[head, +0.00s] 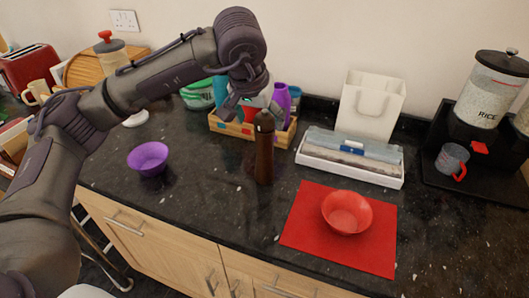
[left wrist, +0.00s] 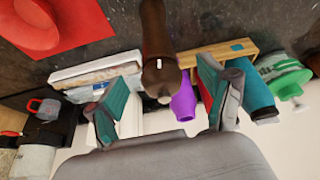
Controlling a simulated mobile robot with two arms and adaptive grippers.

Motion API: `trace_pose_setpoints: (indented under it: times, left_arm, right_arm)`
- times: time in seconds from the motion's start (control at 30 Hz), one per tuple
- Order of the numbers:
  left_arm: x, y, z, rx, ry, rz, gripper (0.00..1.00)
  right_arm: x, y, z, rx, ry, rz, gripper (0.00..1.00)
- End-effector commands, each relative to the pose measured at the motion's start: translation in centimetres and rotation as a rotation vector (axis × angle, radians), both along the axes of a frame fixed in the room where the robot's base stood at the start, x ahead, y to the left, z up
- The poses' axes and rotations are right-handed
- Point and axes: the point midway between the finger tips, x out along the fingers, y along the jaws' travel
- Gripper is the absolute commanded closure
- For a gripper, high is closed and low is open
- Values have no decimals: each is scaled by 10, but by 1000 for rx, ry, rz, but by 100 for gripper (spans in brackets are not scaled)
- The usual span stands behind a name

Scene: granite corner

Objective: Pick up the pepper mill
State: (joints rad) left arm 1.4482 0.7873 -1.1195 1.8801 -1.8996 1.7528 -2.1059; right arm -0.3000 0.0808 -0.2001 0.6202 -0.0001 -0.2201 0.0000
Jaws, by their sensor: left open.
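The pepper mill (head: 264,155) is tall, dark brown and upright on the black granite counter, left of the red mat. My left gripper (head: 252,107) is just above and beside its top, with its fingers pointing down. In the left wrist view the mill (left wrist: 158,40) shows with its rounded top toward me, lined up with the gap between the two green-padded fingers (left wrist: 162,100). The fingers are spread wide with nothing held between them. I cannot tell whether either finger touches the mill. My right gripper is not in view.
A wooden crate (head: 230,129) with colourful bottles stands close behind the mill. A red bowl (head: 347,212) sits on the red mat (head: 310,235) to the right. A purple bowl (head: 148,158) stands left. A white box (head: 350,170) and paper bag (head: 370,105) are behind.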

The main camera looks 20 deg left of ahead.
Motion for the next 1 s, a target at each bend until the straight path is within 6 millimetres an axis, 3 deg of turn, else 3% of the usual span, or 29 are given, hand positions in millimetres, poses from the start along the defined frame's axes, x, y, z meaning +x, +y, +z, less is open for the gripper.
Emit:
trace_pose_setpoints:
  times: [0.27, 0.53, 0.83, 1.0]
  left_arm:
    - [10, 0, -19, 0, 3, 2, 19]
    - [26, -1, -53, 0, 2, 0, 19]
    - [28, -1, -59, 0, -1, 1, 19]
    - [28, -1, -58, 0, -1, 1, 48]
  right_arm:
    - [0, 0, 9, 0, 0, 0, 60]
    - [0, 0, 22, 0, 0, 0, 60]
    - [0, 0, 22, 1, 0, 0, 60]
    - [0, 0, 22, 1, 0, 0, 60]
